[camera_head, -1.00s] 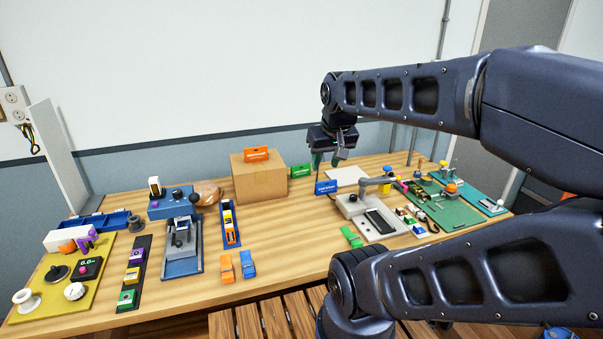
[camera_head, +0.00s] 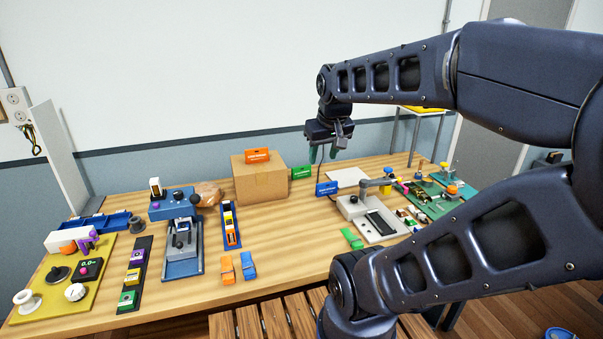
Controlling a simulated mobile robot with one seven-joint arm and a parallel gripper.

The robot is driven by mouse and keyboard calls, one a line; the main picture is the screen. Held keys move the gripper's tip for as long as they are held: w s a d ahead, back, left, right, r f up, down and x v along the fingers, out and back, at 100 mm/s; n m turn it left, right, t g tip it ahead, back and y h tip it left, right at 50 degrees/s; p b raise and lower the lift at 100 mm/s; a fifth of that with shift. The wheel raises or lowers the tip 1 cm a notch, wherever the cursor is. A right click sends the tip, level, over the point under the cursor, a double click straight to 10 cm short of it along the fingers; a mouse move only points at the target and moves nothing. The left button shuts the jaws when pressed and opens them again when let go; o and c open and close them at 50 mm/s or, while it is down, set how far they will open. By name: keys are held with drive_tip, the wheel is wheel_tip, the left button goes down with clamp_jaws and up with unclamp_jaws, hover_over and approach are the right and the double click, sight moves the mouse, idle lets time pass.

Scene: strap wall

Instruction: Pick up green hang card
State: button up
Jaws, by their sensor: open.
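The green hang card (camera_head: 302,173) stands at the back of the table, just right of the cardboard box. My gripper (camera_head: 323,155) is open and empty, with its fingers pointing down. In the picture it shows a little above and to the right of the green card, apart from it. The true gap in depth is hard to judge. The card's face is visible and its right end is near my fingers.
The cardboard box (camera_head: 262,180) carries an orange card (camera_head: 257,156) on top. A blue card (camera_head: 327,188) stands below my gripper in the picture. A grey device (camera_head: 372,217) and a white sheet (camera_head: 347,177) lie to the right. The table's middle is mostly clear.

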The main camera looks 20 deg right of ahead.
drive_tip(key=w+d+r+n+g, duration=0.15)
drive_tip(key=w+n, duration=0.25)
drive_tip(key=w, duration=1)
drive_tip(key=n+g, duration=0.3)
drive_tip(key=n, duration=1.1)
hover_over(300, 172)
drive_tip(key=w, duration=0.1)
wheel_tip(300, 172, down, 25)
drive_tip(key=shift+f, duration=5.7)
drive_tip(key=shift+c, duration=0.3)
clamp_jaws()
